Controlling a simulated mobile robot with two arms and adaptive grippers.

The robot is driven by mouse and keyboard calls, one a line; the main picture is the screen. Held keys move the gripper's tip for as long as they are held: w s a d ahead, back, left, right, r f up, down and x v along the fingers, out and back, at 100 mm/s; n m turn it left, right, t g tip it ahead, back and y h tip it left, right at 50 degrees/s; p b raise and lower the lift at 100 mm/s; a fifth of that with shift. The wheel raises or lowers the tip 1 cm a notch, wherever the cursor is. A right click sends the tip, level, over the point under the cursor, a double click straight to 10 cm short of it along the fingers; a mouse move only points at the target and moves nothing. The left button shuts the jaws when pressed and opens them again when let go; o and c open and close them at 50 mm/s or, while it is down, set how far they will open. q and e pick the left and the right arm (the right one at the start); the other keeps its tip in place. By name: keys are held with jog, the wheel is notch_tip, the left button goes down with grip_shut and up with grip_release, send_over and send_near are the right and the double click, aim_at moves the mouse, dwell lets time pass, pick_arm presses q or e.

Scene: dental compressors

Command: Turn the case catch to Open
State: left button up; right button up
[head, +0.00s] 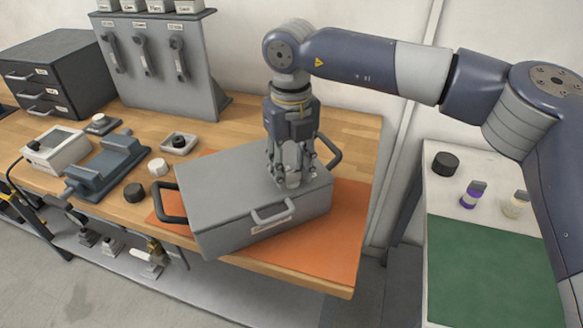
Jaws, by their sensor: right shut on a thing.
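A grey case (225,192) with a flat lid sits on an orange mat (343,232) at the right end of the wooden bench. It has a light handle on its front (272,213) and dark handles at its left and right ends. My right gripper (292,182) points straight down onto the right part of the lid. Its fingers are shut on a small light catch (293,180), which they mostly hide, so I cannot read its position. The lid is closed. My left gripper is not in the view.
Left of the case are a grey vise (108,168), several knobs and a white device (56,150). A tool rack (160,65) and black drawers (58,72) stand behind. A side table with a green mat (487,272) is at the right.

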aim_at(291, 173)
jog(key=o, duration=1.1)
jog(key=shift+c, duration=0.2)
notch_tip(291, 173, up, 12)
jog(key=shift+r, duration=0.1)
